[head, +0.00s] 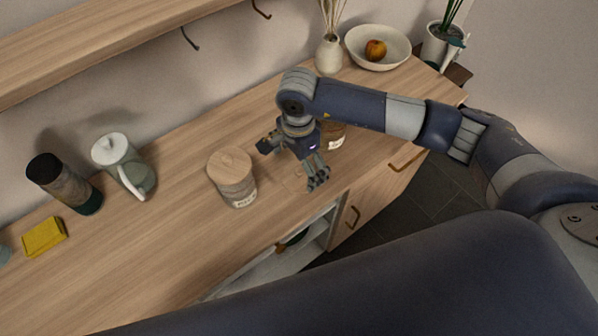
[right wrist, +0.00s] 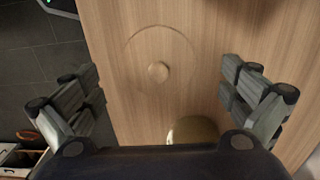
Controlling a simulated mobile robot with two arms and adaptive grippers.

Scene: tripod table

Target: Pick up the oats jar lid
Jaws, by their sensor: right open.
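A round wooden lid (right wrist: 158,72) with a small central knob lies flat on the wooden counter, blending with its grain. In the head view this lid (head: 293,181) shows faintly below my right gripper (head: 292,164). In the right wrist view the right gripper (right wrist: 165,85) is open and empty, its fingers wide on either side of the lid and apart from it. A jar with brown contents (head: 335,137) stands behind the right gripper, partly hidden. Another jar (head: 237,190) has a wooden lid on top. The labels are too small to read. My left gripper is not in view.
The counter (head: 165,235) also holds a pale pitcher (head: 122,165), a dark cylinder (head: 65,185), a yellow block (head: 43,236), a vase (head: 329,56) and a bowl (head: 360,60) with fruit. A shelf (head: 90,45) with hooks is above. An open compartment (head: 290,255) lies below the front edge.

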